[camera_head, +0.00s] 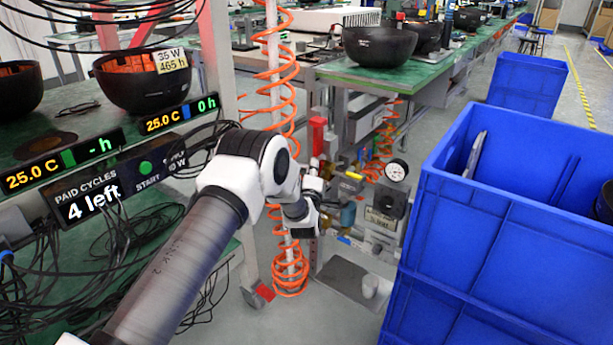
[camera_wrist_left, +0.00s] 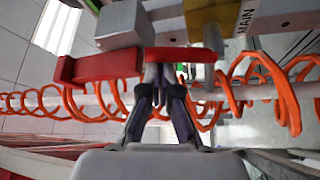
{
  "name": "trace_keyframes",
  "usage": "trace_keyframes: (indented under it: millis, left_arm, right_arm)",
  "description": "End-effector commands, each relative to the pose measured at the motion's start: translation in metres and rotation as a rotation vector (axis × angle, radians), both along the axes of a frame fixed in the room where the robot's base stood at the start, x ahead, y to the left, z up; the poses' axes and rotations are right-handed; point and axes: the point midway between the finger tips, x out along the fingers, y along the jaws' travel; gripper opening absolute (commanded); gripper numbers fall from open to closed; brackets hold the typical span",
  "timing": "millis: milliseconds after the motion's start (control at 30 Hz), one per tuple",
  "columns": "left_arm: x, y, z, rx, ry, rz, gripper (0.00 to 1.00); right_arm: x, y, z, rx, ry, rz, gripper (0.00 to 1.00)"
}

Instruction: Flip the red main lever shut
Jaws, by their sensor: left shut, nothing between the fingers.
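The red main lever (camera_head: 317,136) stands upright above the valve fittings in the head view. My right gripper is not in view.
Orange coiled hoses (camera_head: 277,75) hang around a pale post beside the lever. A pressure gauge (camera_head: 397,170) is to the right. Stacked blue crates (camera_head: 500,225) fill the right side. A rack with displays and black bowls (camera_head: 142,88) stands at left.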

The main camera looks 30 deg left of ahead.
Motion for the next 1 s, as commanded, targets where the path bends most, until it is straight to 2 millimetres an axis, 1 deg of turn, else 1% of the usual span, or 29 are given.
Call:
trace_keyframes:
  millis: [33,100,567,1000]
  left_arm:
    - [0.002,-0.003,-0.005,0.043,-0.004,-0.002,0.0]
    - [0.003,-0.006,-0.005,0.11,-0.007,0.0,0.0]
    - [0.002,-0.025,-0.013,0.546,-0.043,0.001,0.0]
    - [0.001,-0.038,-0.028,0.958,-0.075,0.003,0.0]
  right_arm:
    - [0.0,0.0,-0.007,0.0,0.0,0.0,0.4]
    - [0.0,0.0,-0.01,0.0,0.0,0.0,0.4]
    - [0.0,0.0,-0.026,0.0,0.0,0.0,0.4]
    - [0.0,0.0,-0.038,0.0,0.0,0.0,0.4]
